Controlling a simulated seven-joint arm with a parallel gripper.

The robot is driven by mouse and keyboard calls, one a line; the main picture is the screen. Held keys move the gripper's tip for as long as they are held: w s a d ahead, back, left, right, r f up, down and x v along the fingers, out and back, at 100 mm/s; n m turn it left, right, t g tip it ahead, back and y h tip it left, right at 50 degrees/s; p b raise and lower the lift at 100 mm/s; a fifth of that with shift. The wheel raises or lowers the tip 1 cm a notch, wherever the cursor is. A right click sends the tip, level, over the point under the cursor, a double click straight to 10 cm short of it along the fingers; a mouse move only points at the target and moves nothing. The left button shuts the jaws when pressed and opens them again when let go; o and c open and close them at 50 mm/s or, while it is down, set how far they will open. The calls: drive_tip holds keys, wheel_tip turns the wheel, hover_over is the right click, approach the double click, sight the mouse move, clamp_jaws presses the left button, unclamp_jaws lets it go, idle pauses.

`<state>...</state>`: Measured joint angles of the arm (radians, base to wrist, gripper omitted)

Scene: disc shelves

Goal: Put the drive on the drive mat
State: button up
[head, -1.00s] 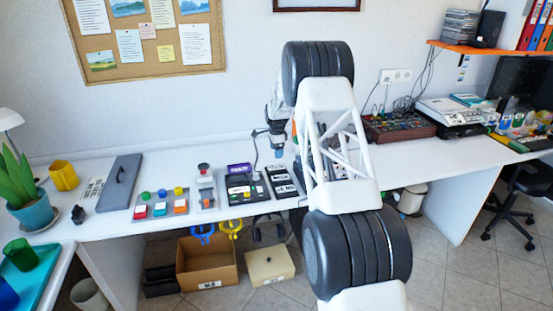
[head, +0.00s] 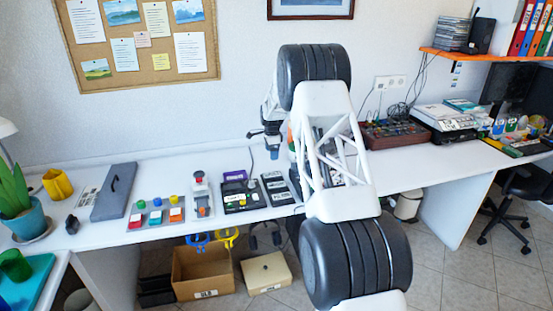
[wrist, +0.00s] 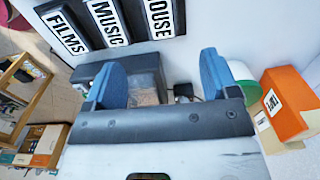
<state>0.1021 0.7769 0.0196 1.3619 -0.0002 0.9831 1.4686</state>
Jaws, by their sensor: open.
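My gripper (head: 268,143) is open above the desk, behind the dark panels, and its two blue fingers show in the wrist view (wrist: 163,80). A dark, box-like thing (wrist: 146,68) shows between and beyond the fingers; I cannot tell whether it is the drive. Nothing is clearly held. A black panel with white labels (head: 277,187) lies on the desk below the gripper; in the wrist view its labels read FILMS, MUSIC and HOUSE (wrist: 108,20). I cannot make out which surface is the drive mat. My arm hides part of the desk to the right.
A dark panel with small coloured parts (head: 243,196) and a grey tray with coloured blocks (head: 155,214) lie left of the labelled panel. A grey lidded case (head: 114,191) lies farther left. An orange box (wrist: 288,103) stands right of the fingers in the wrist view.

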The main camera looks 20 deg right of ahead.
drive_tip(key=s+a+r+n, duration=0.2)
drive_tip(key=s+r, duration=0.5)
drive_tip(key=r, duration=0.2)
drive_tip(key=s+a+r+n, duration=0.2)
drive_tip(key=s+r, duration=0.6)
drive_tip(key=s+a+r+n, duration=0.1)
drive_tip(key=s+r+n, duration=0.1)
drive_tip(key=s+r, duration=0.35)
drive_tip(key=s+a+r+n+t, duration=0.1)
drive_tip(key=s+r, duration=0.1)
drive_tip(key=s, duration=0.6)
drive_tip(key=s+a+r+n, duration=0.1)
drive_tip(key=s+r+n, duration=0.1)
drive_tip(key=s+r, duration=0.3)
drive_tip(key=s+a+r+n+t, duration=0.15)
drive_tip(key=s+n, duration=0.25)
drive_tip(key=s, duration=1.9)
drive_tip(key=s+a+f+n, duration=0.1)
drive_tip(key=s+f+n, duration=0.1)
drive_tip(key=s, duration=0.7)
drive_tip(key=s+a+f+n, duration=0.1)
drive_tip(key=s+f+n, duration=0.1)
drive_tip(key=s, duration=0.8)
drive_tip(key=shift+s+f+n, duration=0.2)
drive_tip(key=shift+f+n, duration=0.2)
drive_tip(key=shift+f, duration=0.35)
